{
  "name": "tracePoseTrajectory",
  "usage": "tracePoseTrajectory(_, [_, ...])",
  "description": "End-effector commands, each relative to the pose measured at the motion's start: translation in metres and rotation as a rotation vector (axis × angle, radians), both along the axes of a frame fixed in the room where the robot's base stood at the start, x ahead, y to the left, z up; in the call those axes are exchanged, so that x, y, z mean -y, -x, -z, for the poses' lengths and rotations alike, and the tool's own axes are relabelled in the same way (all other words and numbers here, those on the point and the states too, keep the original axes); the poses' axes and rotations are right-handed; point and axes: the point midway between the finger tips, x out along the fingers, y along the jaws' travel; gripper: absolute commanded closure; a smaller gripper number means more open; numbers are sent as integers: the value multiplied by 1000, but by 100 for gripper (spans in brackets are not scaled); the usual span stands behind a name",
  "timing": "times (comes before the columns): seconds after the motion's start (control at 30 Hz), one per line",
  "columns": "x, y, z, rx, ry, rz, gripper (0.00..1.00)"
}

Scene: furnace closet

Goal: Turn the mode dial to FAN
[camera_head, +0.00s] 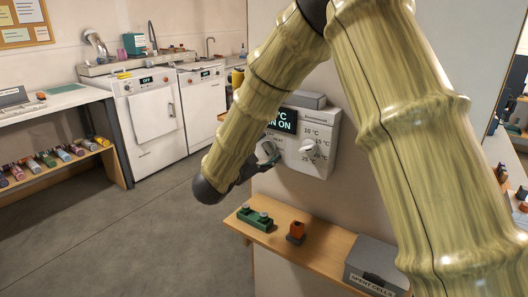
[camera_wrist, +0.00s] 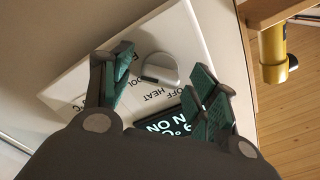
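A white wall control panel (camera_head: 322,128) hangs on the partition in the head view. Its dark display (camera_head: 285,121) is partly hidden by my arm; the readable part says "N ON". In the wrist view the panel appears upside down. The round grey mode dial (camera_wrist: 162,69) has OFF, HEAT and a partly hidden COOL label beside it; another label is mostly behind a finger. I cannot tell which label the dial points at. My gripper (camera_wrist: 166,63) is open, with a finger on either side of the dial; contact is unclear. My gripper (camera_head: 266,153) hides this dial in the head view.
A second dial (camera_head: 307,146) with 10 to 25 °C marks is right of my gripper. The floor at left is clear.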

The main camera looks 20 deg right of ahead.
Motion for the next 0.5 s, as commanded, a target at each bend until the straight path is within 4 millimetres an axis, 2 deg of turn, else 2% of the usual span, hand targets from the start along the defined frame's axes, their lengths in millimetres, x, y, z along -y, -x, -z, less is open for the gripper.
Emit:
tracePoseTrajectory(0.27, [-4,3,0,0,1,-1,41])
tracePoseTrajectory(0.5, [-31,23,0,-1,1,-3,41])
